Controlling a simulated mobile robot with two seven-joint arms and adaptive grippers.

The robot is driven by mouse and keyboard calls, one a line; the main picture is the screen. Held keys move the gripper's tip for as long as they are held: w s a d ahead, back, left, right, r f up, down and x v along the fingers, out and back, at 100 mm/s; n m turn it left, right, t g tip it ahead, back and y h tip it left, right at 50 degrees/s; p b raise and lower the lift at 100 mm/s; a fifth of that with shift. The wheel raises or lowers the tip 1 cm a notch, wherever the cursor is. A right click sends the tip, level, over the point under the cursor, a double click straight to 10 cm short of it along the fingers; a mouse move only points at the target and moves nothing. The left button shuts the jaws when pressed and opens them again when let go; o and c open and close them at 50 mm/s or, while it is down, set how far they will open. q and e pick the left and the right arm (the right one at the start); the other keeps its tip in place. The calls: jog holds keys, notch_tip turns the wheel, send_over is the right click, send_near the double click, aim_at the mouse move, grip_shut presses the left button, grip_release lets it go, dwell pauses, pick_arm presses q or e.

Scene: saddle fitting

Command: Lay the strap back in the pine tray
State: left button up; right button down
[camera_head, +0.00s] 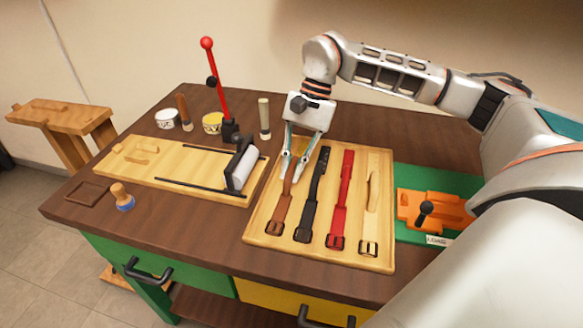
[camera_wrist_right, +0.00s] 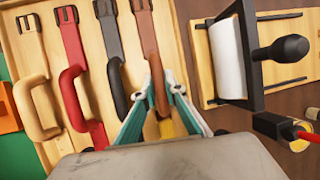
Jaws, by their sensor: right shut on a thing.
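The pine tray (camera_head: 257,222) lies on the bench. It bears several straps side by side: brown (camera_head: 281,214), black (camera_head: 312,200), red (camera_head: 341,195) and tan (camera_head: 372,200). My right gripper (camera_head: 291,172) is low over the tray's left side, shut on the brown strap near its far end. The buckle end of the brown strap points to the tray's near edge. In the right wrist view the brown strap (camera_wrist_right: 146,35) runs between the fingertips (camera_wrist_right: 160,82). Whether it rests fully on the tray floor I cannot tell. My left gripper is out of view.
An orange fixture (camera_head: 430,210) on a green mat is to the right.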

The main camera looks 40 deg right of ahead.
jog(key=shift+f, duration=0.1)
jog(key=c, duration=2.1)
grip_release()
jog(key=p+v, duration=0.1)
jog(key=v, duration=1.1)
